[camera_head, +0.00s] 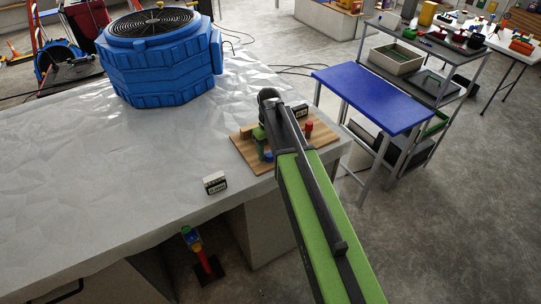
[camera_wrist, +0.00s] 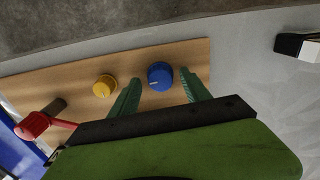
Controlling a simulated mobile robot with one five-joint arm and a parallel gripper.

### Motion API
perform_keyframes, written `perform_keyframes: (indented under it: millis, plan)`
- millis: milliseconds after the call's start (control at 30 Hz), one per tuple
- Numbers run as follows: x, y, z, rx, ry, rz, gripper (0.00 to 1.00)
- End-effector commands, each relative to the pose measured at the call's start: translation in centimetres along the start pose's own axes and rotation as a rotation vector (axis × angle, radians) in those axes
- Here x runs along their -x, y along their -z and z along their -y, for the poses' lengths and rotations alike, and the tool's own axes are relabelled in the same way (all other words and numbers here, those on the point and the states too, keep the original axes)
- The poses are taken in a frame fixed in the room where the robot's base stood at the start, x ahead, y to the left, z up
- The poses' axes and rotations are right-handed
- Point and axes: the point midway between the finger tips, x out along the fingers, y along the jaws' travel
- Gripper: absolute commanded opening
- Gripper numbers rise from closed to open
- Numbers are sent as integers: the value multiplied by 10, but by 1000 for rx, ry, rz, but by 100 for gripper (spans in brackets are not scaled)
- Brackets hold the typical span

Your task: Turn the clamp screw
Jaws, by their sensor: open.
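A wooden board (camera_head: 243,148) lies near the right end of the covered bench. In the wrist view the board (camera_wrist: 190,50) carries a blue round knob (camera_wrist: 160,76), a yellow round knob (camera_wrist: 104,86) and a red handle (camera_wrist: 34,125). No part is marked as the clamp screw, so I cannot tell which it is. My gripper (camera_wrist: 161,78) is open over the board, its green fingertips on either side of the blue knob in the picture. I cannot tell whether they touch it. In the head view the blue knob (camera_head: 268,156) shows below a green finger; my arm hides part of the board.
A large blue fan unit (camera_head: 160,58) stands at the back of the bench. A small black-and-white block (camera_head: 215,183) sits near the front edge. A blue-topped table (camera_head: 372,97) and a grey shelf cart (camera_head: 412,67) stand to the right. The bench's middle is clear.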

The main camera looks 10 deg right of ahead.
Motion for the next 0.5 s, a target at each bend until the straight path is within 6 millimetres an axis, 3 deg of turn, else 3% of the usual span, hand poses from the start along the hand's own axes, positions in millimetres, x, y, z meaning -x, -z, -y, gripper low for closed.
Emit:
perform_keyframes:
  millis: [67, 500]
  plan:
    - [1, 0, 0, 0, 0, 0, 55]
    - [1, 0, 0, 1, -1, 0, 0]
